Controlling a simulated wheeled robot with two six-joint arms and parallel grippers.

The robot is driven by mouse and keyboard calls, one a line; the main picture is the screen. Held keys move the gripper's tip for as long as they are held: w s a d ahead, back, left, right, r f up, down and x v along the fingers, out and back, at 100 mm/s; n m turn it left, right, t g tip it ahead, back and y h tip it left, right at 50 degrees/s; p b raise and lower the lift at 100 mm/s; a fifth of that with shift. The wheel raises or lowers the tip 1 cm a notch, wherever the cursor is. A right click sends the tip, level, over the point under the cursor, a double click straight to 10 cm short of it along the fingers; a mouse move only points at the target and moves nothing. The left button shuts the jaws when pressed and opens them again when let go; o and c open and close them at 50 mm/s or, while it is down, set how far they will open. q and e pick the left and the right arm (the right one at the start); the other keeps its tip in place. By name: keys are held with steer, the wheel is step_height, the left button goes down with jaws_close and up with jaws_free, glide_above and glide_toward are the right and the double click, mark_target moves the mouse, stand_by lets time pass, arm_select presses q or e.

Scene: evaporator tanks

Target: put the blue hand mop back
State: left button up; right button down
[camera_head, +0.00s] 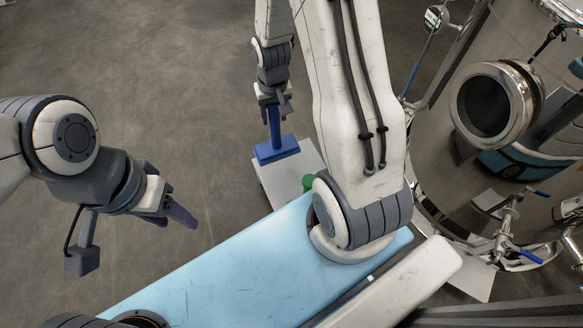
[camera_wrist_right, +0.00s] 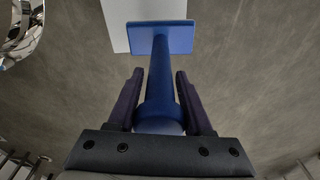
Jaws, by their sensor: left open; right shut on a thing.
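The blue hand mop (camera_head: 276,149) hangs upright from my right gripper (camera_head: 270,103) in the head view, its flat head at the bottom. The head is in front of, or over, the left edge of a pale panel (camera_head: 292,180); I cannot tell whether they touch. In the right wrist view the mop's handle (camera_wrist_right: 161,75) runs between the two dark fingers of my right gripper (camera_wrist_right: 160,88), and its flat blue head partly covers the pale panel (camera_wrist_right: 118,28). My left gripper (camera_head: 180,213) is open and empty at the left, over bare floor.
A green round thing (camera_head: 308,183) stands by the pale panel. A large steel tank (camera_head: 440,150) with a round port (camera_head: 490,105) and blue-handled valves (camera_head: 530,256) fills the right side. Grey floor (camera_head: 180,70) is clear at the upper left.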

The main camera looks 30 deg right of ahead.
steer(key=s+d+f, duration=0.1)
steer(key=d+f, duration=0.1)
steer(key=d, duration=0.2)
steer(key=b, duration=0.3)
glide_above(292, 142)
steer(key=shift+m, duration=0.4)
step_height(292, 142, down, 5)
steer(key=shift+s+a+r, duration=0.1)
steer(key=shift+r, duration=0.1)
step_height(292, 142, down, 5)
steer(key=b, duration=0.3)
steer(key=shift+f, duration=0.1)
steer(key=shift+c, duration=1.5)
jaws_free()
